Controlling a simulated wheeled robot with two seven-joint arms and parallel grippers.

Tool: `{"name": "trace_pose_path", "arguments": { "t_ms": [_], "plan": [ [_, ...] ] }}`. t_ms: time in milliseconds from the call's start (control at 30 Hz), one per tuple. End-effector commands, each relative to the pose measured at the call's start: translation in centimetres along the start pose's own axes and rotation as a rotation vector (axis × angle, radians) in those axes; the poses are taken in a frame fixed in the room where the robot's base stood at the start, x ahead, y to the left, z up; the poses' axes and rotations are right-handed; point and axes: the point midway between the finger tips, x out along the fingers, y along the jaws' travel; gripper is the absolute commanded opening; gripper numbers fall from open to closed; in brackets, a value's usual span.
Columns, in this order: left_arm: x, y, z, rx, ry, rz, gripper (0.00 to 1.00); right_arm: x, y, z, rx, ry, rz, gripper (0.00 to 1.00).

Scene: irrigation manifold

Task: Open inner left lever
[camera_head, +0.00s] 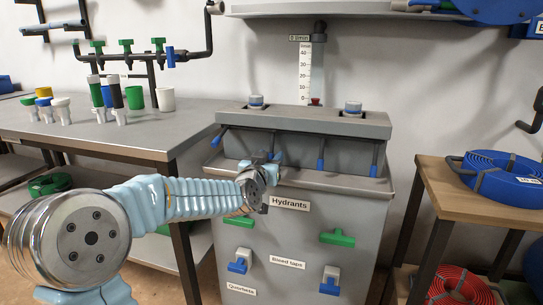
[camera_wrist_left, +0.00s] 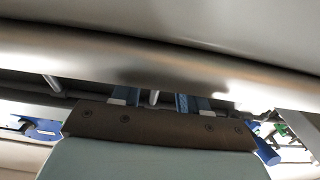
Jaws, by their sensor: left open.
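The grey hydrant cabinet (camera_head: 345,185) has a row of hanging grey levers with blue tips under its top ledge. The outer left lever (camera_head: 217,138), inner right lever (camera_head: 321,160) and outer right lever (camera_head: 374,168) show clearly. The inner left lever (camera_head: 273,143) hangs at my left gripper (camera_head: 266,157), which hides most of its lower end. In the left wrist view my left gripper (camera_wrist_left: 155,102) is open, its two blue fingers apart. A thin pale rod (camera_wrist_left: 153,97) shows between them, probably that lever; contact cannot be told. My right gripper is out of view.
A workbench (camera_head: 100,135) with several coloured fittings stands at left. A wooden stand (camera_head: 490,200) with a blue hose coil (camera_head: 505,175) is at right. Green and blue taps sit lower on the cabinet front. A ledge crosses close above the fingers in the wrist view.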

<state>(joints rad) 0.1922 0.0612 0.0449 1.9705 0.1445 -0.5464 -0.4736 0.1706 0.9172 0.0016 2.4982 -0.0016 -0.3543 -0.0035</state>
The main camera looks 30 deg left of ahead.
Motion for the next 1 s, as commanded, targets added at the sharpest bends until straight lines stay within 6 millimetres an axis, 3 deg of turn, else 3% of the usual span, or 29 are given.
{"name": "trace_pose_path", "arguments": {
  "t_ms": [167, 433, 467, 733, 1000],
  "plan": [
    [1.5, 0.0, 0.0, 0.000, 0.000, 0.000, 0.44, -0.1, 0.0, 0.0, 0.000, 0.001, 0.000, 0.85],
    [1.6, 0.0, 0.0, 0.000, 0.000, 0.001, 0.44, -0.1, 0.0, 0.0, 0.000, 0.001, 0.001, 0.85],
    [1.6, 0.0, 0.0, 0.000, 0.000, 0.001, 0.42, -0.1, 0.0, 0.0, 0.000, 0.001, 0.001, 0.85],
    [1.6, 0.0, 0.0, 0.000, 0.000, 0.001, 0.01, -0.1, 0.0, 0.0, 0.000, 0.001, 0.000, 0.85],
    [1.6, 0.0, 0.0, 0.000, 0.000, 0.001, 0.00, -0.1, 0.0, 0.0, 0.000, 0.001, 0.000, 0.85]
  ]
}}
